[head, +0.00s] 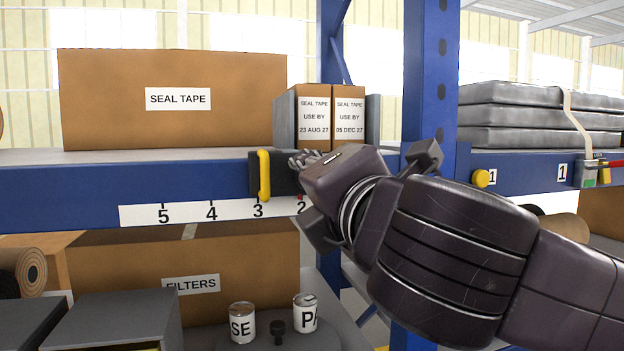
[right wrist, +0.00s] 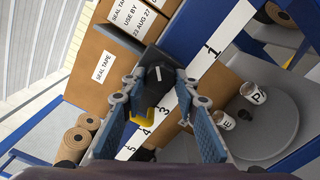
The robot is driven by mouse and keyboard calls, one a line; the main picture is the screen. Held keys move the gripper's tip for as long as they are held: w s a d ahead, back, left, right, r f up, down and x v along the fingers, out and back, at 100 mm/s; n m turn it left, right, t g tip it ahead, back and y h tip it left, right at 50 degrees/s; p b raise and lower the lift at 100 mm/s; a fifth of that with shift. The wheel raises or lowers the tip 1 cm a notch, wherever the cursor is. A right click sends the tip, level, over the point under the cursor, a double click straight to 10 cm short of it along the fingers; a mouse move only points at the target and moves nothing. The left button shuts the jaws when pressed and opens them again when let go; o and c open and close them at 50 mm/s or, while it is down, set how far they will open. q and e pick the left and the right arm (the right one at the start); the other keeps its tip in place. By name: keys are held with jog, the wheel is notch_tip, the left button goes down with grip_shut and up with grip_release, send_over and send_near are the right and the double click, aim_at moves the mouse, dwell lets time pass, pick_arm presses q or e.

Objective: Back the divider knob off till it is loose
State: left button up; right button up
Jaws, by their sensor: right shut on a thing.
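The divider's black clamp block (head: 285,184) sits on the front of the blue shelf beam, with a yellow handle (head: 264,175) on its left side. In the right wrist view the dark knob (right wrist: 154,72), with a short white line on its face, lies between my fingertips. My right gripper (head: 306,160) comes in from the right and is shut on the knob; it also shows in the right wrist view (right wrist: 158,84). In the head view the gripper hides the knob. I cannot tell how loose it is. My left gripper is out of view.
Two seal tape boxes (head: 332,105) stand above between grey plates, beside a large seal tape carton (head: 165,126). A number strip (head: 184,214) runs along the beam (head: 70,200). Below stand two cans (head: 242,325) on a grey round tray. A blue upright (head: 425,70) stands close to my arm.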

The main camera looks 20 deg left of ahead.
jog(key=shift+f, duration=0.15)
jog(key=o, duration=1)
jog(key=shift+c, duration=0.2)
jog(key=shift+o, duration=0.9)
jog(key=v, duration=1.2)
